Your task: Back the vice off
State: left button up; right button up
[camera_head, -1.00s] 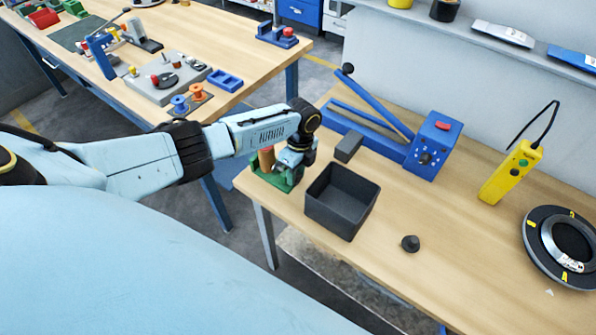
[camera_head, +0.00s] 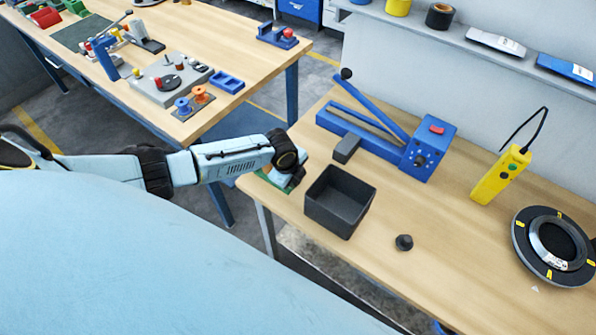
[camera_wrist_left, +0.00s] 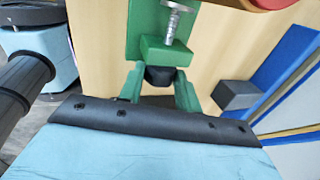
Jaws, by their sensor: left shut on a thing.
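The green vice (camera_wrist_left: 166,52) stands at the near left corner of the right-hand bench. In the head view my left arm hides most of it, and only a bit of green (camera_head: 270,176) shows. In the left wrist view a metal screw (camera_wrist_left: 172,22) runs from its green block. My left gripper (camera_wrist_left: 160,84) is at the screw end of the vice, its two fingers shut on a dark knob (camera_wrist_left: 160,76). The gripper also shows in the head view (camera_head: 292,184). An orange-brown round piece (camera_wrist_left: 268,3) is partly visible at the top edge of the wrist view. My right gripper is out of view.
A black open bin (camera_head: 340,200) stands right of the vice, with a small grey block (camera_head: 346,148) behind it. A blue lever device (camera_head: 425,150), a yellow handheld unit (camera_head: 500,175), a dark ring (camera_head: 555,247) and a black knob (camera_head: 404,242) are further right.

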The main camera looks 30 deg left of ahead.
pick_arm(q)
jog(key=shift+a, duration=0.1)
jog(key=shift+s+f+t, duration=0.15)
jog(key=shift+s+t, duration=0.2)
jog(key=shift+t, duration=1.45)
jog(key=o, duration=0.6)
